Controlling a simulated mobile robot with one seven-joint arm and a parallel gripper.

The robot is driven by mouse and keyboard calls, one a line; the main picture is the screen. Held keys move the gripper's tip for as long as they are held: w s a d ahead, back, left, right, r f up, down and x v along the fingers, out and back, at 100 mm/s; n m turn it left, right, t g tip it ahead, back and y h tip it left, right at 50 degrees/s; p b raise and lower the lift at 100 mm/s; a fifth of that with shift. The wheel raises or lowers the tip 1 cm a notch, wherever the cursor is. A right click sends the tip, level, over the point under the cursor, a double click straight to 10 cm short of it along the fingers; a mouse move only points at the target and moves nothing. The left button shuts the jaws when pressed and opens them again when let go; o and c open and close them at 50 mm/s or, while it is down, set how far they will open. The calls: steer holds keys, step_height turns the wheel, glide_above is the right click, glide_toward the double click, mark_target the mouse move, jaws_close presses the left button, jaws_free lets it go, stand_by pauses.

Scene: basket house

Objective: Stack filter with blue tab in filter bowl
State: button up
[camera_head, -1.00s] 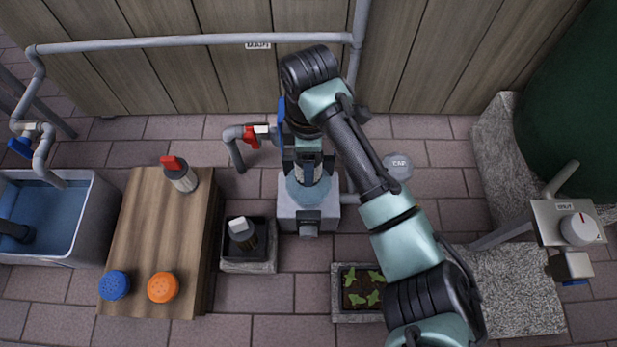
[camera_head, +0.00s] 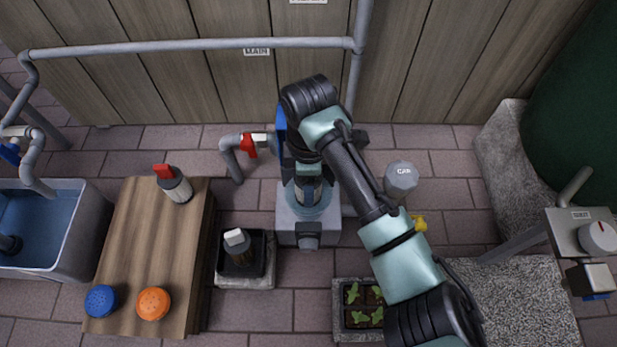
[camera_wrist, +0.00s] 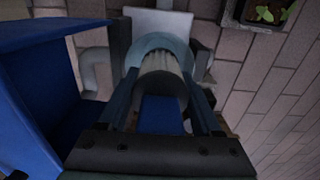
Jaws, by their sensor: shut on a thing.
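My gripper (camera_head: 308,178) points down over the light blue, round filter bowl (camera_head: 324,207) on a grey stand. In the wrist view, my gripper (camera_wrist: 163,98) is shut on a pale ribbed cylindrical filter (camera_wrist: 158,74) with a dark end and a blue tab (camera_wrist: 160,115) between the fingers. The bowl's pale blue rim (camera_wrist: 158,41) shows around the filter's far end. The filter looks to be at or inside the bowl's mouth; its lower end is hidden, so I cannot tell how deep it sits.
A red-tabbed cylinder (camera_head: 175,186) stands on the wooden bench (camera_head: 150,235) with blue (camera_head: 100,300) and orange (camera_head: 153,303) caps. A white-tabbed cylinder (camera_head: 238,243) stands in a black box. A red-handled pipe (camera_head: 240,147), CAP-marked post (camera_head: 400,175) and planter (camera_head: 360,305) are nearby.

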steer(key=shift+f, duration=0.25)
steer(key=o, duration=1.4)
steer(key=shift+r, duration=0.55)
step_height(320, 180, up, 12)
steer(key=p, duration=0.8)
steer(key=shift+r, duration=0.1)
